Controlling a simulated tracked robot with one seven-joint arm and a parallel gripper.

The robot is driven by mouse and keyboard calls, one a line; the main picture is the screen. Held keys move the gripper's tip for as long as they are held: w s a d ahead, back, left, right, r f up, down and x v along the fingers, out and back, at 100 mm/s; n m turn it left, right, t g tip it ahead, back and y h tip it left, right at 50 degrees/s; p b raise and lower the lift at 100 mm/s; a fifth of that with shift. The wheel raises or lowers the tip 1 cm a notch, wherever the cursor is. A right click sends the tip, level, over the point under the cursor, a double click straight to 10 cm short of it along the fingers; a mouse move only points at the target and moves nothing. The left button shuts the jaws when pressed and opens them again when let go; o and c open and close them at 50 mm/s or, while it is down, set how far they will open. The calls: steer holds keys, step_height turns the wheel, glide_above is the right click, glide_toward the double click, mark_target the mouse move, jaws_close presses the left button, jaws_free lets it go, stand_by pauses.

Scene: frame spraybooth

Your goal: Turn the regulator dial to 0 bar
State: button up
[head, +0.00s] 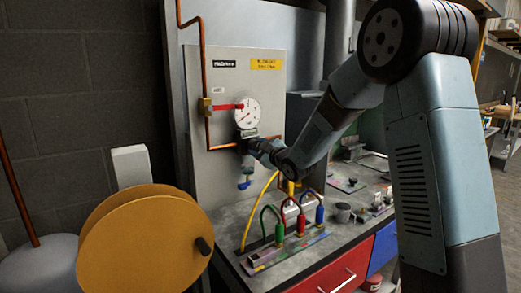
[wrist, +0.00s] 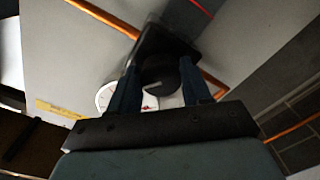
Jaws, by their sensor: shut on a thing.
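The regulator dial (wrist: 160,72) is a dark round knob with a pale mark, seen in the wrist view between my gripper's two blue fingers. My gripper (wrist: 158,82) is shut on it, with one finger on either side. In the head view my gripper (head: 256,146) reaches the dark regulator body (head: 247,133) on the grey panel, and the dial is hidden behind it. A white round gauge (head: 246,112) sits just above the regulator. Its reading is too small to tell. The gauge (wrist: 104,97) shows partly behind a finger in the wrist view.
A red lever (head: 226,107) and copper pipe (head: 206,85) run beside the gauge. A blue-ended fitting (head: 244,184) hangs below the regulator. The bench holds a rack with green, red and blue connectors (head: 279,232) and a grey cup (head: 342,212). An orange reel (head: 145,240) stands at the front left.

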steer(key=n, duration=0.4)
steer(key=shift+w+r, duration=0.1)
steer(key=shift+r, duration=0.1)
steer(key=shift+n, duration=1.6)
steer(key=o, duration=1.1)
steer(key=shift+f, duration=0.1)
steer(key=shift+c, duration=0.2)
steer(key=shift+s+d, duration=0.3)
steer(key=shift+s, duration=0.1)
steer(key=v, duration=1.2)
steer(key=shift+s+d, duration=0.15)
steer(key=shift+s, duration=0.25)
